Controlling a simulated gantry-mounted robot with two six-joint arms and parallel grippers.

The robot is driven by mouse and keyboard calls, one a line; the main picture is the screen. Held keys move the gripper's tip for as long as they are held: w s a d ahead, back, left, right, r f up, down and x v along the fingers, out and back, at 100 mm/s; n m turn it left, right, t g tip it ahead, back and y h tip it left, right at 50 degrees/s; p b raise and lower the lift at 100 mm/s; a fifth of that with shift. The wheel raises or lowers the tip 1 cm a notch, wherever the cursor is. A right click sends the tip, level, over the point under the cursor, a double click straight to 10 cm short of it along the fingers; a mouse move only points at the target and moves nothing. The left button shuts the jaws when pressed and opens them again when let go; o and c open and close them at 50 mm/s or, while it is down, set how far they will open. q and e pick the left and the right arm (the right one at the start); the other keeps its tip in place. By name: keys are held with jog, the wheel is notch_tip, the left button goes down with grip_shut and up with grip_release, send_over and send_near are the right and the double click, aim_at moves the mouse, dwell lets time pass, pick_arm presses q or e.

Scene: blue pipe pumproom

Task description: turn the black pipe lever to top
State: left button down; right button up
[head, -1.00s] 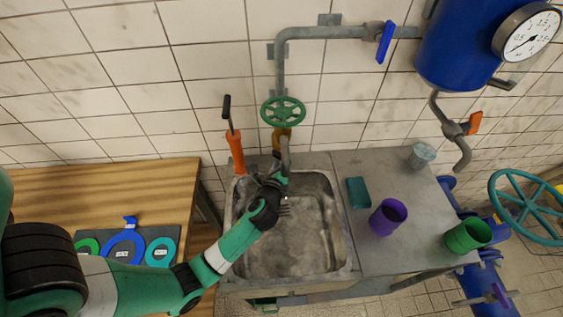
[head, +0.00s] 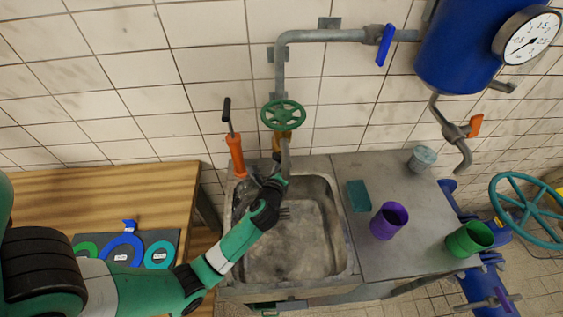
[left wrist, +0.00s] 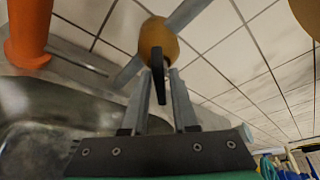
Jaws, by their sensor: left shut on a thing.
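The black pipe lever (left wrist: 158,72) shows in the left wrist view as a thin dark bar coming from a yellow-orange valve body (left wrist: 158,42) on a grey pipe. My left gripper (left wrist: 161,88) is shut on the lever, with one finger on each side of it. In the head view my left gripper (head: 274,184) is at the tap pipe over the back of the sink, below a green handwheel (head: 283,115). The gripper and wrist hide the lever there. My right gripper is not in view.
The metal sink (head: 348,250) lies under my left arm. An orange-handled tool (head: 236,155) stands close to the left. On the counter to the right are a teal block (head: 358,195), a purple cup (head: 388,220) and a green cup (head: 468,239).

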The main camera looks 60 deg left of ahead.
pick_arm(q)
jog(key=shift+f+n+t+b, duration=0.2)
jog(key=shift+n+t+b, duration=0.4)
jog(key=shift+n+b, duration=0.45)
jog(key=n+t+y+b, duration=0.1)
jog(key=n+b, duration=0.2)
jog(key=b, duration=0.2)
jog(key=shift+f+n, duration=0.15)
jog(key=shift+n, duration=0.2)
jog(key=shift+r+n+t+b, duration=0.25)
jog(key=shift+n+t+b, duration=0.4)
jog(key=shift+b, duration=0.65)
jog(key=c, duration=0.9)
grip_release()
jog(key=shift+s, duration=0.1)
jog(key=v, duration=0.7)
jog(key=shift+d, duration=0.3)
